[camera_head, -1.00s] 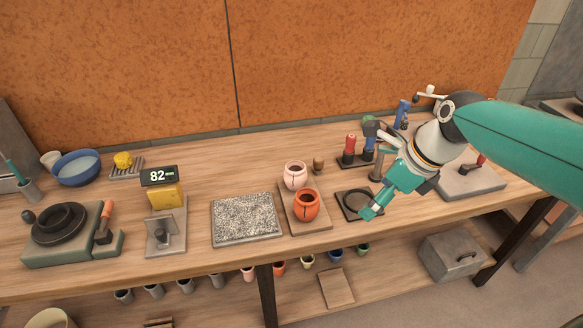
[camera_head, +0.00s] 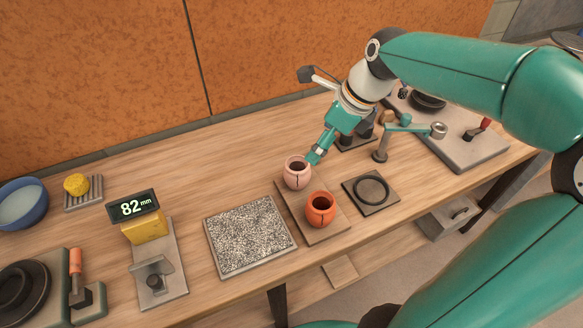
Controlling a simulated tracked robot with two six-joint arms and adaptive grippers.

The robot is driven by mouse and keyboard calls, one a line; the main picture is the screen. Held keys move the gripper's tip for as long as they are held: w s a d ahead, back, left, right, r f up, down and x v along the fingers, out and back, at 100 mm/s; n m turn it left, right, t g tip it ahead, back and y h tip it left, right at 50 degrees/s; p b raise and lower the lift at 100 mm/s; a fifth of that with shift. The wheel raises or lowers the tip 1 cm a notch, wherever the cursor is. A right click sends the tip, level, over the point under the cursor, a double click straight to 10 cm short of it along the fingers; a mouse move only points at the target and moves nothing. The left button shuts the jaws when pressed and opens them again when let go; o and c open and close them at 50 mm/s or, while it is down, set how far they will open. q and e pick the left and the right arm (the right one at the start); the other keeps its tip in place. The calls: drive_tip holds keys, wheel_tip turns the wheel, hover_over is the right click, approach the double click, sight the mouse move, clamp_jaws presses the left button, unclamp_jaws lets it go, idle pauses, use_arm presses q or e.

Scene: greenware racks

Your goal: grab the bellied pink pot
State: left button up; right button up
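The pink pot (camera_head: 297,177) is rounded, with a dark opening and a thin dark vertical line on its side. It stands upright on the far part of a brown board (camera_head: 325,230). My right gripper (camera_head: 314,158) is at the upper right of its rim, very close. Touching cannot be told, nor whether the fingers are open or shut. My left gripper is not in view.
An orange pot (camera_head: 320,210) stands just in front of the pink one on the same board. A speckled slab (camera_head: 248,236) lies to the left, a dark plate with a ring (camera_head: 371,192) to the right. A gauge reads 82 mm (camera_head: 133,207).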

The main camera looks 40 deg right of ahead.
sight(302, 167)
drive_tip(key=x, duration=0.9)
drive_tip(key=shift+f, duration=0.3)
drive_tip(key=shift+d+x, duration=0.2)
drive_tip(key=shift+x, duration=1.1)
drive_tip(key=shift+d+x, duration=0.2)
drive_tip(key=shift+x, duration=1.15)
drive_tip(key=shift+w, duration=0.1)
drive_tip(key=c, duration=1.4)
drive_tip(key=shift+o, duration=0.2)
drive_tip(key=shift+r, duration=0.1)
